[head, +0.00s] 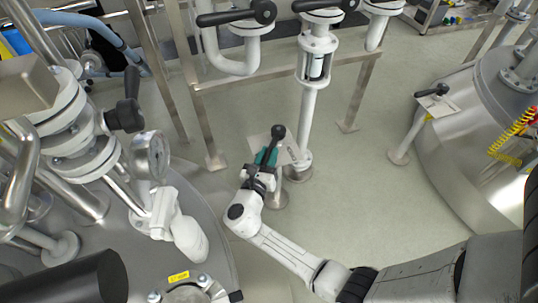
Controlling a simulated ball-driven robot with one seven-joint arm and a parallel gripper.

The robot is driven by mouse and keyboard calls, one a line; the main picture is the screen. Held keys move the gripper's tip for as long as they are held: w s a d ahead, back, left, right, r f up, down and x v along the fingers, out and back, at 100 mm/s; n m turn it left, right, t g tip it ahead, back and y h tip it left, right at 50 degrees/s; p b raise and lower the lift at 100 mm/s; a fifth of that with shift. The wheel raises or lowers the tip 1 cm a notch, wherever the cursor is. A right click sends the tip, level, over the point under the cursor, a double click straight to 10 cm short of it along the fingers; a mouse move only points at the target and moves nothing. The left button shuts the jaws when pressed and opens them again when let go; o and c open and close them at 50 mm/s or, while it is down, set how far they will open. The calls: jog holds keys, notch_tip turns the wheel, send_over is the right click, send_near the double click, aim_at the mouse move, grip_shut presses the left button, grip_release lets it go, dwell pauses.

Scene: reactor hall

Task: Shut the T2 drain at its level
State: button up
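My arm reaches up from the lower right, and my gripper (266,160) is at a small floor-mounted post near the middle of the picture. A black lever handle (277,135) with a round knob end stands upright from a light plate (289,152) on this post. A teal part shows right at the gripper's end, against the lever's lower part. Whether the fingers are closed around the lever is too small to tell. No readable label names the T2 drain. A vertical pipe with a sight glass (316,66) stands just behind the post.
A similar lever post (433,97) stands at the right beside a large steel vessel (480,140). A pipe rack with black-handled valves (237,15) runs along the top. A vessel top with a pressure gauge (151,156) fills the left. Pale floor is open right of centre.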

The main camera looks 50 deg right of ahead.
jog(key=o, duration=0.4)
jog(key=shift+o, duration=0.2)
jog(key=shift+r, duration=0.3)
notch_tip(320, 180, up, 3)
jog(key=shift+f+p, duration=0.2)
jog(key=shift+p, duration=0.75)
jog(key=s+a+r+p, duration=0.4)
jog(key=s+r+p, duration=0.3)
jog(key=s, duration=0.6)
notch_tip(320, 180, up, 3)
jog(key=shift+s+f, duration=0.1)
jog(key=shift+s, duration=0.1)
jog(key=shift+c, duration=0.4)
